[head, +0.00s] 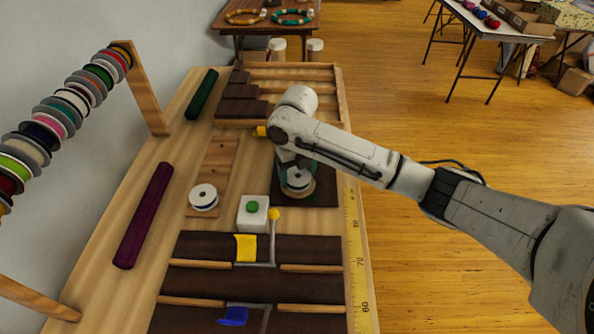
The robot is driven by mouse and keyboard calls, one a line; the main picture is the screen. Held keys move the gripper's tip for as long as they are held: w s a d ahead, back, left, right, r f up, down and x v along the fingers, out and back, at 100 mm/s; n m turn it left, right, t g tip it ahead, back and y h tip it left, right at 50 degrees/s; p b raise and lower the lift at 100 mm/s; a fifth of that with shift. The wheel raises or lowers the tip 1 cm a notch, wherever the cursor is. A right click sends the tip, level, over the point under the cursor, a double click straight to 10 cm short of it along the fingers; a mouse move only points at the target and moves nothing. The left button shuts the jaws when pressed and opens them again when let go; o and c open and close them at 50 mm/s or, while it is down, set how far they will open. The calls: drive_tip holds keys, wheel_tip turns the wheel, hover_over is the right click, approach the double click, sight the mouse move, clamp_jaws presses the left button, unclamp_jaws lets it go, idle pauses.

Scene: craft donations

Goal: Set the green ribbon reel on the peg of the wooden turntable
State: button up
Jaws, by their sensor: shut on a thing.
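A pale-flanged reel (299,179), seemingly the green ribbon reel, is under my gripper (297,172). Its ribbon colour is hard to make out. My gripper points down and is shut on it, with the fingers largely hidden by my arm. The round wooden turntable (298,194) shows below the reel on a dark square mat (322,195). The peg is hidden, and I cannot tell whether the reel is around it or above it.
Another white-flanged reel (203,197) lies on a wooden board at left. A white box with a green button (253,213) and a yellow-knobbed lever (274,215) stand in front.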

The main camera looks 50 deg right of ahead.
idle(0.3)
drive_tip(key=o, duration=1)
drive_tip(key=shift+o, duration=0.2)
wheel_tip(320, 180, up, 11)
drive_tip(key=shift+f, duration=0.1)
